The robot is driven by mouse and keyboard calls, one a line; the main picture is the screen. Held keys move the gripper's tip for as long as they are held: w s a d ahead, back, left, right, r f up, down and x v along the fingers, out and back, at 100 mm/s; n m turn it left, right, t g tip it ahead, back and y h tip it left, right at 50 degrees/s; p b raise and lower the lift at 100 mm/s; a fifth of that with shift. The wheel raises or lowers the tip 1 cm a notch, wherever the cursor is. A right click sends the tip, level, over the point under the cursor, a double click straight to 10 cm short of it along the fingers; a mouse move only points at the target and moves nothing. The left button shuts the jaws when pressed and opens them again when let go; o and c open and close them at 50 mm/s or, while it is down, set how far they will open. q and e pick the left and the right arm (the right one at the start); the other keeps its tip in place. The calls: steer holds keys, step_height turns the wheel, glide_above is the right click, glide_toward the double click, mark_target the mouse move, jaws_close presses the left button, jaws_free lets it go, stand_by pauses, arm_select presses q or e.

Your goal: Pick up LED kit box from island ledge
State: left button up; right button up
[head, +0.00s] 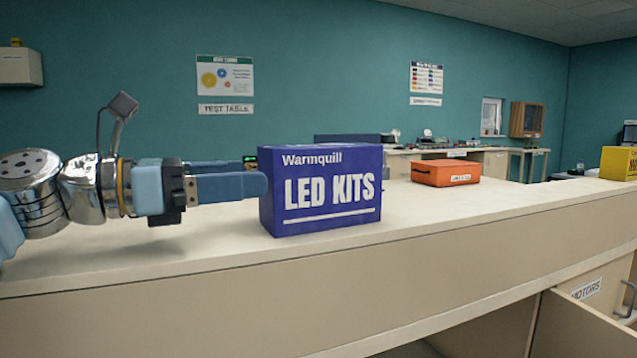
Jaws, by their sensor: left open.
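The LED kit box (320,190) is a blue-purple carton marked "Warmquill LED KITS". It stands upright on the cream island ledge (440,208), near the front edge. My left gripper (262,175) comes in from the left, level with the box's upper half. Its blue fingers point right, and the nearer fingertip overlaps the box's left edge in the picture. The gripper is open with nothing held. The farther finger is partly hidden, and I cannot tell whether either finger touches the box. My right gripper is not in view.
An orange case (445,173) sits farther right on the ledge, and a yellow box (618,163) stands at the far right. Below the ledge, a drawer labelled "MOTORS" (587,290) shows at lower right. The ledge between the LED box and the orange case is clear.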

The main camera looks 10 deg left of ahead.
mark_target(301, 170)
arm_select(q)
steer(key=x, duration=0.9)
steer(key=shift+w+r+p, duration=0.1)
steer(key=shift+w+p, duration=0.2)
steer(key=shift+w, duration=0.1)
steer(key=c, duration=1.2)
